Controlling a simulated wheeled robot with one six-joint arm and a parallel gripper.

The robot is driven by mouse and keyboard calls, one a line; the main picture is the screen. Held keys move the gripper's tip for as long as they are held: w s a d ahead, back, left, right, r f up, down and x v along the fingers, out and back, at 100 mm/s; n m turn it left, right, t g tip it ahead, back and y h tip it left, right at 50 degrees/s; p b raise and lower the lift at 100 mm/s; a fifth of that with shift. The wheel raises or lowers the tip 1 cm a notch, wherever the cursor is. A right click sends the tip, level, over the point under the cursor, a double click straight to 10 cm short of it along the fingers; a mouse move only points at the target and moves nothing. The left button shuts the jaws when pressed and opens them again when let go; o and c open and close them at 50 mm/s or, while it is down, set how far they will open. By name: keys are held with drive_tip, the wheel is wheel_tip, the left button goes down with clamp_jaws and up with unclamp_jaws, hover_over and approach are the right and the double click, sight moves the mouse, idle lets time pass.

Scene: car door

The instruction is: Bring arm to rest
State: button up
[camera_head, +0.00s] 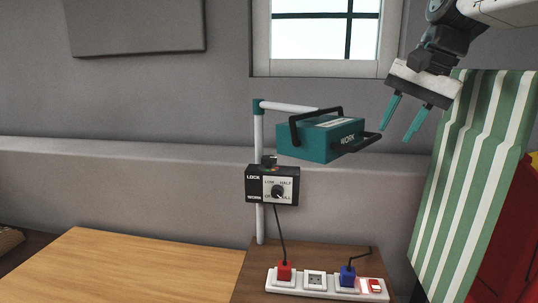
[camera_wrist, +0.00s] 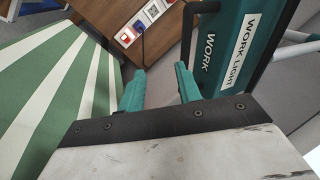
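My gripper (camera_head: 402,118) is at the upper right in the head view, its two teal fingers spread apart and pointing down. Nothing is between them. In the wrist view the fingers (camera_wrist: 160,88) are also apart and empty. My gripper is to the right of the teal work light (camera_head: 320,137) and clear of it in the head view. The work light also shows at the upper right of the wrist view (camera_wrist: 235,50).
The work light is on a white post (camera_head: 259,145) with a black switch box (camera_head: 272,186). A power strip (camera_head: 315,282) with red and blue plugs lies on a brown table (camera_head: 310,257). A green-and-white striped cloth (camera_head: 470,170) hangs at the right, below my arm. A window (camera_head: 325,40) is behind.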

drive_tip(key=s+f+n+g+h, duration=0.1)
drive_tip(key=s+f+n, duration=0.6)
drive_tip(key=s+f, duration=1.3)
drive_tip(key=s+h, duration=0.1)
drive_tip(key=s, duration=0.2)
drive_tip(key=shift+f+g+h, duration=0.15)
drive_tip(key=shift+g+h, duration=0.15)
drive_tip(key=shift+h, duration=0.1)
